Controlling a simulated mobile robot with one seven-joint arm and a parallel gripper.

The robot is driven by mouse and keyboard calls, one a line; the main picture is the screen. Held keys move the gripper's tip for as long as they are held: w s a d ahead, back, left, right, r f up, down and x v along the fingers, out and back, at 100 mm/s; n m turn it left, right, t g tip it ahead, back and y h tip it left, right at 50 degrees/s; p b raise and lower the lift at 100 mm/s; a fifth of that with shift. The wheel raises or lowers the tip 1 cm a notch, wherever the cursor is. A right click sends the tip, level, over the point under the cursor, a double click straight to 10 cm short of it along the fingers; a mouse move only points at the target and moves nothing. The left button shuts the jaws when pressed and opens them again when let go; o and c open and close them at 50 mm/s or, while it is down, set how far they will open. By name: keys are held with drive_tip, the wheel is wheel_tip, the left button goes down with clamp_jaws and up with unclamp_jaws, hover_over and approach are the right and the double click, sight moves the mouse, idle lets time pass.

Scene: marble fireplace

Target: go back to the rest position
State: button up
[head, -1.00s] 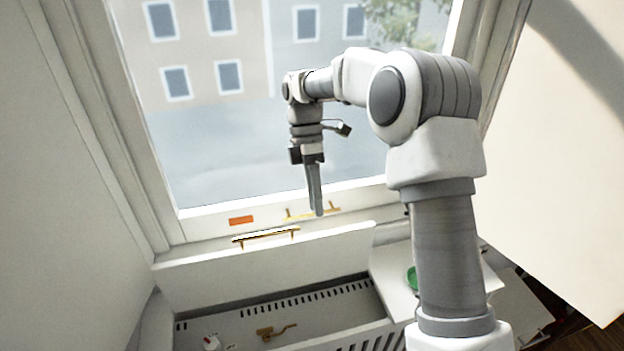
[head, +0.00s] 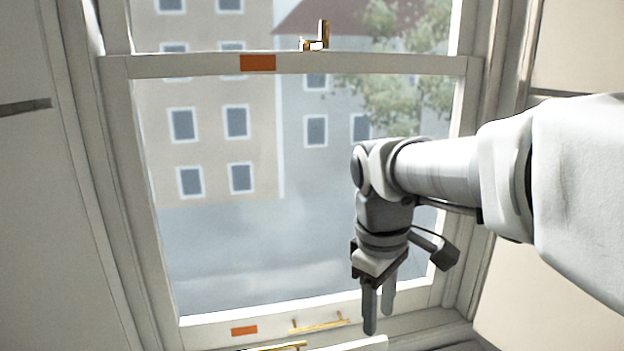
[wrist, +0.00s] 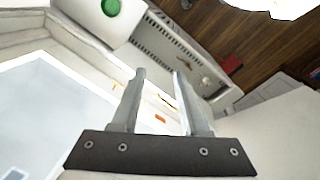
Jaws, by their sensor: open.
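My gripper (head: 378,323) hangs fingers-down in front of the lower right part of the sash window (head: 300,63) in the head view. Its two fingers are apart with nothing between them. The wrist view also shows my gripper (wrist: 158,72) open and empty. A brass handle (head: 320,325) is on the window's bottom rail, left of the fingers. A second brass handle (head: 280,346) shows at the bottom edge.
Orange labels are on the meeting rail (head: 258,63) and bottom rail (head: 244,331). A brass latch (head: 318,38) tops the meeting rail. The wrist view shows a slotted radiator cover (wrist: 165,45), a green round object (wrist: 111,7) and wood floor (wrist: 235,40).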

drive_tip(key=s+d+m+t, duration=0.4)
drive_tip(key=s+m, duration=0.5)
drive_tip(key=s, duration=0.2)
drive_tip(key=shift+f+t+y, duration=0.35)
drive_tip(key=shift+t+y, duration=0.05)
idle(0.5)
